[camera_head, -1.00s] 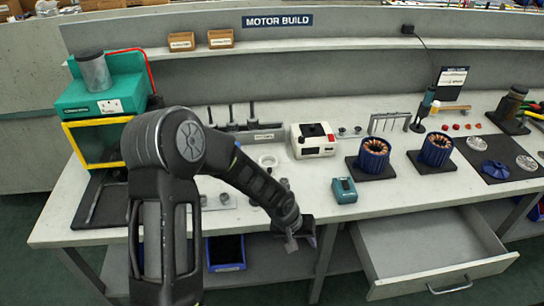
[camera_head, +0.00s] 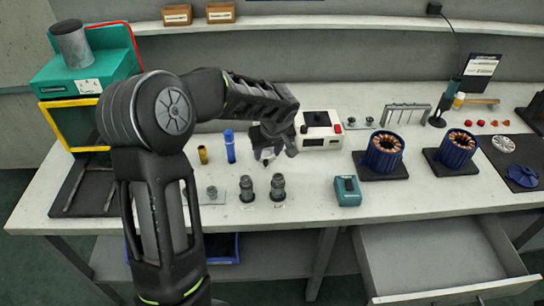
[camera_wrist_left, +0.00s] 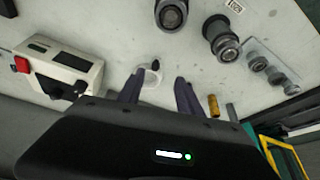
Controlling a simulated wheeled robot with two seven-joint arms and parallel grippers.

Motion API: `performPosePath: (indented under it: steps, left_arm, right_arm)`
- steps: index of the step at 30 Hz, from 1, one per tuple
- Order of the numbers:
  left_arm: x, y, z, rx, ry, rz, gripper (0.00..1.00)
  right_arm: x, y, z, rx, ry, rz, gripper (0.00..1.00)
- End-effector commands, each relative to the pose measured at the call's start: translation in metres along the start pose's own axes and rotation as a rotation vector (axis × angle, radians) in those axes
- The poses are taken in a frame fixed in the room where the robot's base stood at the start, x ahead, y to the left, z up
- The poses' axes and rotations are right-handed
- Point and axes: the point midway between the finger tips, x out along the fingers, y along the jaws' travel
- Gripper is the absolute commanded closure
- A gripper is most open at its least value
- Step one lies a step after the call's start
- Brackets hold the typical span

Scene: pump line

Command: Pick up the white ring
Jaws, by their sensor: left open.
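The white ring (camera_wrist_left: 151,77) lies on the white bench top. In the head view only a small part of the ring (camera_head: 266,157) shows, mostly hidden behind my fingers. My left gripper (camera_head: 275,152) is open and empty, pointing down over the ring; its two fingers (camera_wrist_left: 157,82) stand apart in the wrist view. I cannot tell the exact height above the bench. My right gripper is in neither view.
A white box with a red button (camera_head: 320,130) stands close right of my gripper. Dark cylindrical fittings (camera_head: 248,188), a blue cylinder (camera_head: 230,146) and a brass cylinder (camera_head: 203,155) stand nearby. A teal device (camera_head: 347,190) lies front right. A drawer (camera_head: 440,262) hangs open below.

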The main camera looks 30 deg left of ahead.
Motion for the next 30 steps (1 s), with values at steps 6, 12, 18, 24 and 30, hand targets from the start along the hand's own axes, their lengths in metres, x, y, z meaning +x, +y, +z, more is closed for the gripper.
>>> performPosePath:
  steps: [6, 12, 18, 24, 30]
  left_arm:
    - [0.011, 0.0, 0.004, -0.004, 0.0, -0.002, 0.58]
    - [0.01, 0.0, 0.004, -0.003, -0.001, -0.001, 0.58]
    - [0.024, -0.001, 0.004, -0.003, -0.003, -0.004, 0.58]
    - [0.037, 0.0, 0.004, -0.002, -0.001, -0.001, 0.58]
    - [0.036, 0.0, 0.004, -0.002, -0.001, -0.001, 0.58]
  right_arm:
    - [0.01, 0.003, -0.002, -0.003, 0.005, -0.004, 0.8]
    - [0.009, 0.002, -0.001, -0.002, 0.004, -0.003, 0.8]
    - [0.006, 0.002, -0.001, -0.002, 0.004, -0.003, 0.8]
    - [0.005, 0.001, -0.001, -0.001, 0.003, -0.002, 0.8]
    - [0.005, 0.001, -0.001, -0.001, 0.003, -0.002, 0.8]
